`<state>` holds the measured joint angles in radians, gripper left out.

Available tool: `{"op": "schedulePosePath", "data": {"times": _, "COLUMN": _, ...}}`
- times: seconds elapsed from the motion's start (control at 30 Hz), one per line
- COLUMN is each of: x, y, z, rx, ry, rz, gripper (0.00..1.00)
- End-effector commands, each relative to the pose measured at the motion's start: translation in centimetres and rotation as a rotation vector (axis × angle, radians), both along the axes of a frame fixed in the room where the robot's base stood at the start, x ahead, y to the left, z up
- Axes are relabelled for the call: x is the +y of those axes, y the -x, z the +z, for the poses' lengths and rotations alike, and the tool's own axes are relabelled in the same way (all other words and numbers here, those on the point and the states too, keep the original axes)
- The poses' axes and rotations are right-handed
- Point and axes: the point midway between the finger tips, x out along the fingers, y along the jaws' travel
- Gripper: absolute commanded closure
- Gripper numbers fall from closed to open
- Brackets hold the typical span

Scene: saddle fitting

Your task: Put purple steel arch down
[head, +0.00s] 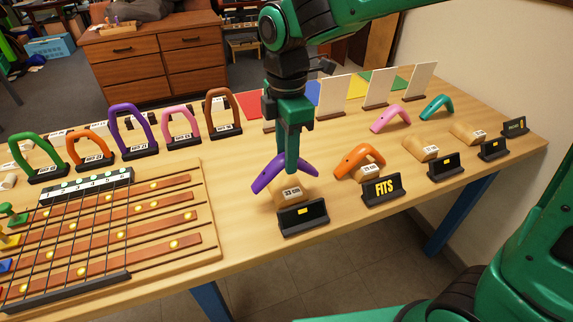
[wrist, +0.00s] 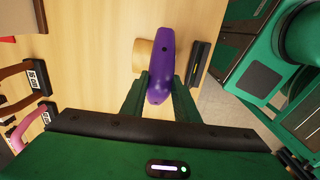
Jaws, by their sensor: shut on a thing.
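The purple steel arch (head: 267,181) is at the middle front of the table, over a wooden saddle block (head: 287,194) with a number label. My gripper (head: 291,165) points down and is shut on the arch near its crown. In the wrist view the purple arch (wrist: 161,65) lies between the two green fingers (wrist: 160,98), with the wooden block (wrist: 142,54) beside and under it. I cannot tell whether the arch touches the block. A black display stand (head: 303,217) with a small yellow mark is in front of the block.
An orange arch (head: 361,160) sits on the neighbouring block, behind a stand reading FITS (head: 382,189). Two bare wooden blocks stand further right. Pink (head: 390,118) and teal (head: 437,107) arches lie behind. Several arches on black stands and a wired board (head: 200,215) are at left.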

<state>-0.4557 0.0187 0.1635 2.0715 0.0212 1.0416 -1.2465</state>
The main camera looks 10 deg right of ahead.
Motion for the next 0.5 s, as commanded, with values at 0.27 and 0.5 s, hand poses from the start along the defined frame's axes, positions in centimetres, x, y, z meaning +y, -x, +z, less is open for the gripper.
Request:
{"op": "schedulePosePath", "data": {"times": 0.27, "x": -0.2, "y": -2.0, "z": -1.6, "rx": 0.001, "ry": 0.0, "rz": 0.001, "gripper": 1.0}}
{"op": "schedulePosePath", "data": {"times": 0.5, "x": -0.2, "y": -2.0, "z": -4.6, "rx": 0.001, "ry": 0.0, "rz": 0.002, "gripper": 1.0}}
